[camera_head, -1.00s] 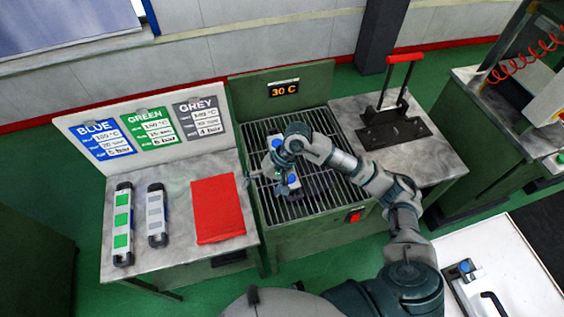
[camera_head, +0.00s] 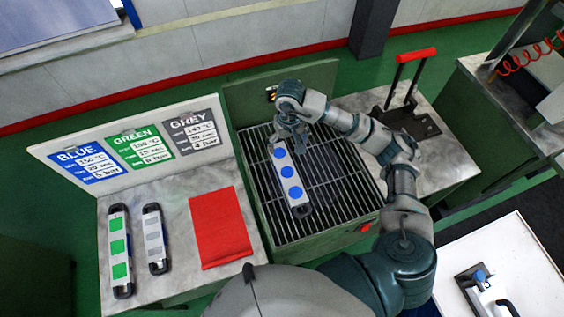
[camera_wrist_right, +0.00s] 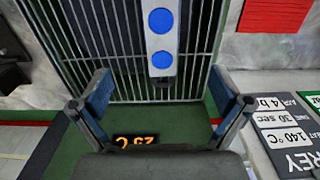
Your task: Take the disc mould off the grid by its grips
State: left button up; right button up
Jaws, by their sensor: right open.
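The disc mould (camera_head: 286,178) is a pale bar with several blue discs and dark grips at its ends. It lies on the grid (camera_head: 325,187), its near grip in plain view. My right gripper (camera_head: 291,138) is at its far end, hiding the far grip in the head view. In the right wrist view the open right gripper (camera_wrist_right: 164,88) has one finger on each side of the mould's end (camera_wrist_right: 161,40), with a gap on both sides. I cannot tell its height above the grip. My left gripper is not in view.
A tool with a red handle (camera_head: 416,54) stands behind right. The panel display (camera_wrist_right: 134,139) reads 25 C.

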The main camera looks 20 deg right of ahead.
jog(key=p, duration=0.2)
send_over(287, 172)
jog(key=f, duration=1.1)
jog(key=shift+w+a+f, duration=0.2)
jog(key=shift+w+f, duration=0.05)
jog(key=shift+w, duration=0.1)
jog(key=f, duration=0.1)
jog(key=f+p, duration=0.1)
jog(key=f, duration=0.1)
jog(key=f+p, duration=0.1)
jog(key=f, duration=0.1)
jog(key=shift+s+d, duration=0.35)
jog(key=shift+d, duration=0.05)
jog(key=shift+f, duration=0.45)
jog(key=shift+w+a, duration=0.1)
jog(key=shift+a, duration=0.05)
jog(key=shift+c, duration=0.3)
jog(key=shift+a+r, duration=0.1)
jog(key=c, duration=1.8)
